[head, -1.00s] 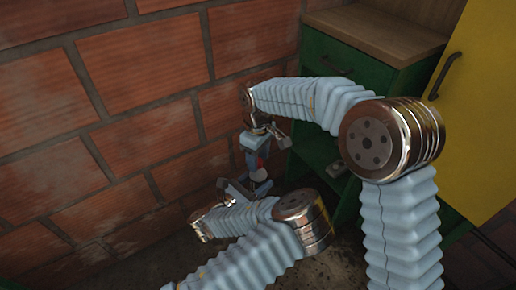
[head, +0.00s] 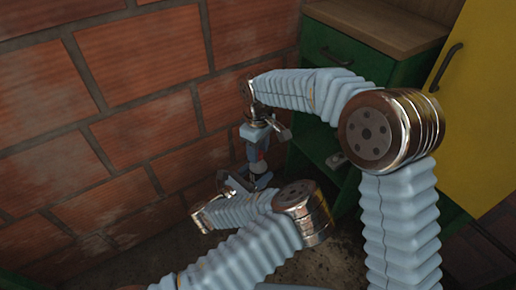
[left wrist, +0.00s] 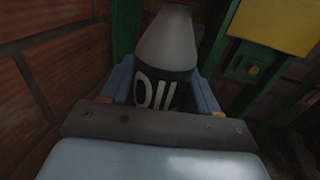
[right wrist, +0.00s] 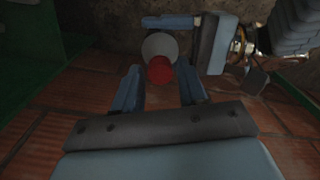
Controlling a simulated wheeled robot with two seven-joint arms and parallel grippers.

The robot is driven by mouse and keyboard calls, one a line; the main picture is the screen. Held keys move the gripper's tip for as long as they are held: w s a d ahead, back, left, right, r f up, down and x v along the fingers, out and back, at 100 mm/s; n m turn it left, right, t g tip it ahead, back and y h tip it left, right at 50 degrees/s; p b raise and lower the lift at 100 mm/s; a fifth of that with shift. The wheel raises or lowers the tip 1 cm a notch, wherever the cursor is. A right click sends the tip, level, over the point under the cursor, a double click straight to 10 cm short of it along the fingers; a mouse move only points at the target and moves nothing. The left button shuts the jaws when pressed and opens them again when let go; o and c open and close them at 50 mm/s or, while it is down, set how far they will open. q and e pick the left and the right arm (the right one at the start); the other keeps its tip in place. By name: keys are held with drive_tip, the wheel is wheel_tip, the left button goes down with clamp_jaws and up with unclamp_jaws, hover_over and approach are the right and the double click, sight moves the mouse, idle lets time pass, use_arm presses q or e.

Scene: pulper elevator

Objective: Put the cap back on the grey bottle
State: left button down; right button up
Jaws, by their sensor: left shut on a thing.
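The grey bottle (left wrist: 167,45) has a dark band with white "OIL" lettering. My left gripper (left wrist: 167,92) is shut on it around the band, as the left wrist view shows. The red cap (right wrist: 159,70) is at the top of the bottle (right wrist: 160,45), in line with it; I cannot tell whether it is fully seated. My right gripper (right wrist: 160,82) is open, its fingers on either side of the cap with a gap at each side. In the head view the red cap (head: 262,167) shows small between my right gripper above and my left gripper below.
A brick wall (head: 110,120) stands close at the left. A green cabinet (head: 335,45) with a wooden top and a yellow door (head: 475,100) stands at the right. The floor (head: 335,262) below is dim.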

drive_tip(key=shift+o, duration=1.2)
wheel_tip(320, 180, up, 12)
